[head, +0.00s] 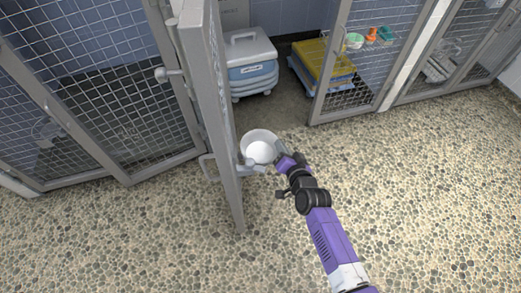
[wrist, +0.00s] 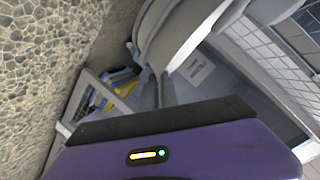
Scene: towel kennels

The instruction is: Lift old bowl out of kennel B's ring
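The old bowl (head: 260,149), white and round, sits upright at the inner face of the open kennel door (head: 213,110). A grey bracket at its front left seems to belong to the ring, which is mostly hidden. My gripper (head: 277,157) is at the bowl's right front rim. In the wrist view the pale curved wall of the bowl (wrist: 160,28) fills the top middle. The gripper's two grey fingers (wrist: 158,90) stand close together with their tips at that wall. Whether they clamp the rim is not clear.
Behind the door, a kennel holds a stacked blue-and-white carrier (head: 251,70) and a yellow-topped blue crate (head: 322,65). Small coloured cups (head: 371,36) show beyond the mesh on the right. A handle (head: 208,167) sticks out on the door's left. The pebbled floor (head: 420,190) in front is clear.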

